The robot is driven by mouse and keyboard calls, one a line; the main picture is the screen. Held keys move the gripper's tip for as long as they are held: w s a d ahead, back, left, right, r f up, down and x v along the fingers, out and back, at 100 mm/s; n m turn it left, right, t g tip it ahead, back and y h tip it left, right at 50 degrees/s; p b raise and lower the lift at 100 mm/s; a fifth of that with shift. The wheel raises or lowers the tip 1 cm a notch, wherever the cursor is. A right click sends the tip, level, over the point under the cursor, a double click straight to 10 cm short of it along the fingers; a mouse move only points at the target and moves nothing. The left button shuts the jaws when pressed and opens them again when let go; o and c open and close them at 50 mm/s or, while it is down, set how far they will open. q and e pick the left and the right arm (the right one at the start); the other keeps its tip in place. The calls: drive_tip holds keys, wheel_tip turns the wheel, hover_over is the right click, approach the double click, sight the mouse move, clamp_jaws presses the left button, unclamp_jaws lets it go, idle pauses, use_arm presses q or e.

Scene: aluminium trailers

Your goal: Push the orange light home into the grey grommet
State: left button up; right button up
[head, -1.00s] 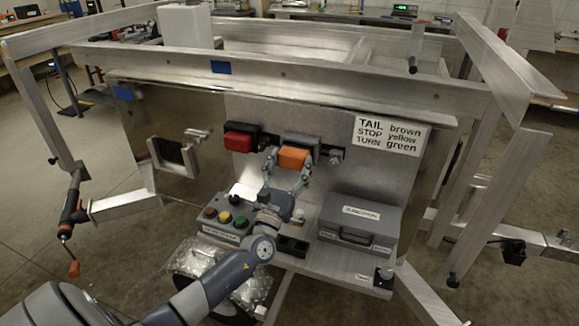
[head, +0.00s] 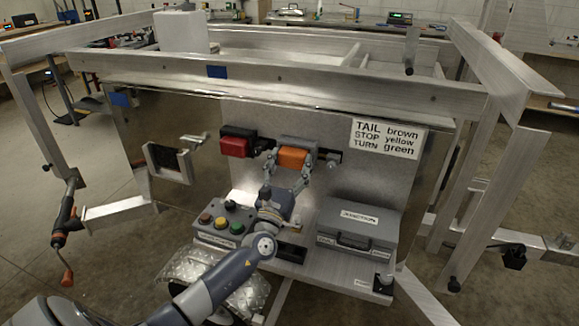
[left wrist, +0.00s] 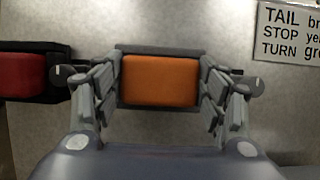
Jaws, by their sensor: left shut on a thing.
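The orange light (head: 291,158) faces me on the upright metal panel, right of the red light. My left gripper (head: 288,172) is shut on it, one finger at each side. In the left wrist view the orange light (left wrist: 160,80) sits between the fingers, and a grey surround (left wrist: 160,48) shows along its upper edge. The grey grommet (head: 300,141) shows as a grey block behind and above the light. I cannot tell how deep the light sits in it. My right gripper is not in view.
The red light (head: 234,146) in its black mount is close on the left. Below are a button box (head: 222,222) and a grey junction case (head: 357,232) on the shelf. A wiring label sign (head: 388,138) is at upper right.

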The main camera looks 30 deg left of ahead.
use_arm(q)
drive_tip(key=o, duration=1.2)
drive_tip(key=shift+w, duration=0.1)
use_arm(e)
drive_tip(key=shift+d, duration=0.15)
use_arm(q)
drive_tip(key=shift+v, duration=4.05)
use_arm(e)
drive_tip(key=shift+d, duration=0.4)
